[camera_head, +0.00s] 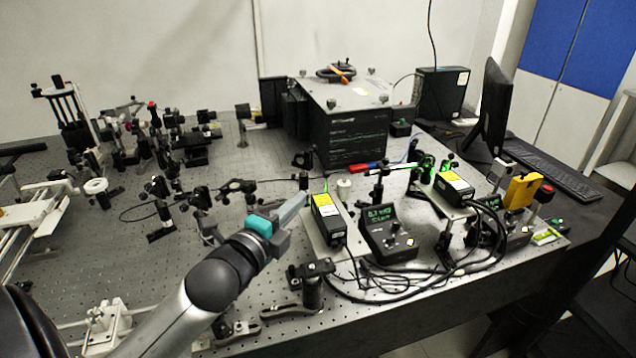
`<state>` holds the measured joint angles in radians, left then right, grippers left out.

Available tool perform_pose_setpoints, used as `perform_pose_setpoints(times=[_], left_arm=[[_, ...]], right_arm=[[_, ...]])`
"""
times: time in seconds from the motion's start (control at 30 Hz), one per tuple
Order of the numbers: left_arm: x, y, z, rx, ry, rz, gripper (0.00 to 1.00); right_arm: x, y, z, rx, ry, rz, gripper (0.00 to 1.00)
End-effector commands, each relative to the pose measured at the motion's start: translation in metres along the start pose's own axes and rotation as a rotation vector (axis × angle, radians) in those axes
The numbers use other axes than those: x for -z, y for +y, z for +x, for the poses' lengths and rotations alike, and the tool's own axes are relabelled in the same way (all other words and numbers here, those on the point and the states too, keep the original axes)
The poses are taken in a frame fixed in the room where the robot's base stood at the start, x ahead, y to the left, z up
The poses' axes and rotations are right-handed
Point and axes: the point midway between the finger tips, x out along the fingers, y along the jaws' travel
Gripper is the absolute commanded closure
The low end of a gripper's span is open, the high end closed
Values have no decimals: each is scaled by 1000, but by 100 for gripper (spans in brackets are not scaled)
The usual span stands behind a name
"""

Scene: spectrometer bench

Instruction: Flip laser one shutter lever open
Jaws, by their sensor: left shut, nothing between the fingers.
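Two black laser boxes with yellow labels stand on the bench: a nearer one (328,221) at the centre and another one (454,189) to the right. No marking that I can read tells which is laser one. A shutter lever cannot be made out clearly; a small thin green piece shows at the far end of the nearer laser. My left gripper (297,202), grey with a teal band, is shut and empty just left of the nearer laser. Whether its fingertips touch anything cannot be told. My right gripper is not in view.
A controller with a lit display (388,232) stands right of the nearer laser, with loose black cables (450,270) around it. Optics mounts crowd the left of the perforated bench (110,240). A large black spectrometer box (350,138) stands behind. A monitor (492,108) stands right.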

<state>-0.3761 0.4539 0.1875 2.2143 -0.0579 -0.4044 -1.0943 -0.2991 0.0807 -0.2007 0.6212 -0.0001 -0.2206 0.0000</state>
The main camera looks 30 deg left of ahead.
Motion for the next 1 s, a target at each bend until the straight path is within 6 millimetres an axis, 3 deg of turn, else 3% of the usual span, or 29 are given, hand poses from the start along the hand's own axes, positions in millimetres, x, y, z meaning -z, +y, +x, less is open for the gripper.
perform_pose_setpoints(times=[0.6, 1.0], left_arm=[[0, 0, 79, 1, 0, -1, 100], [0, 0, 89, 0, 0, -1, 100]], right_arm=[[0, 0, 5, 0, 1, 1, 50], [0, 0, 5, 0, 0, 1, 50]])
